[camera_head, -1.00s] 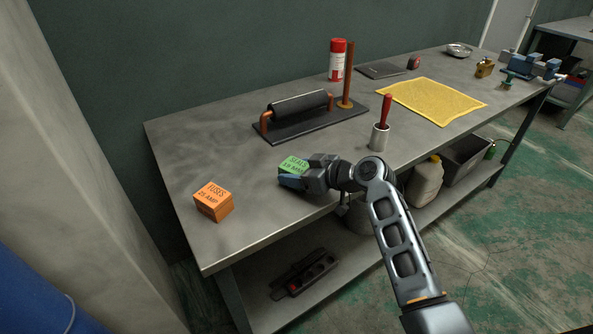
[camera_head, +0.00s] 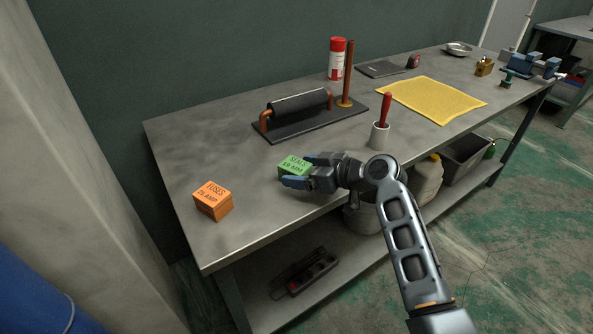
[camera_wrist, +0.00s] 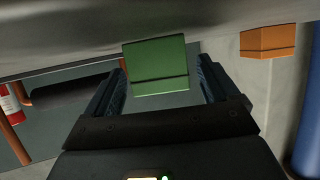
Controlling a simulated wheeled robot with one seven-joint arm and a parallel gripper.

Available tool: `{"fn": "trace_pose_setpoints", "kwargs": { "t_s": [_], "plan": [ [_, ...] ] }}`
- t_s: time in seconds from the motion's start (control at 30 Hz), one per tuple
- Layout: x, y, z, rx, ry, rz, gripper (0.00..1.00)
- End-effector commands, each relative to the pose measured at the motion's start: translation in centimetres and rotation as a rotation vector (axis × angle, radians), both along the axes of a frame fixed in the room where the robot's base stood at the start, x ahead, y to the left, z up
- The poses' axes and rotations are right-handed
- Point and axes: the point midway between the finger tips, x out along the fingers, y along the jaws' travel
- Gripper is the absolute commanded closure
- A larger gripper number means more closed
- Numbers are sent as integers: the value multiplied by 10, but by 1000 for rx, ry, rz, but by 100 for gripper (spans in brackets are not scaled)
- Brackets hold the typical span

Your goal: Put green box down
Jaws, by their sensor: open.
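The green box (camera_head: 294,165), with dark lettering on top, rests on the grey metal workbench (camera_head: 190,147) near its front edge. It also shows in the wrist view (camera_wrist: 158,67), between the two fingers and apart from both. My gripper (camera_head: 299,171) is open, with one finger on each side of the box. Part of the box's near side is hidden by the gripper in the head view.
An orange fuse box (camera_head: 213,201) stands left of the green box. A black plate with a roller and copper pipe (camera_head: 300,104) lies behind. A cup with a red-handled tool (camera_head: 380,134) stands to the right, and a yellow cloth (camera_head: 432,100) lies further right.

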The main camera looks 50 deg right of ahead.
Motion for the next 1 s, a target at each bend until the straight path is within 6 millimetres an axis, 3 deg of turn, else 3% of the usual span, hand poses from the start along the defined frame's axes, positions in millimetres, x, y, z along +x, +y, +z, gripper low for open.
{"fn": "trace_pose_setpoints", "kwargs": {
  "t_s": [0.2, 0.43, 0.63, 1.0],
  "plan": [
    [-44, -5, 16, -1, 0, -4, 12],
    [-77, -9, 31, 1, 0, -1, 12],
    [-89, -10, 36, 0, 1, -1, 12],
    [-91, -7, 34, 3, 5, -4, 12]
  ]
}}
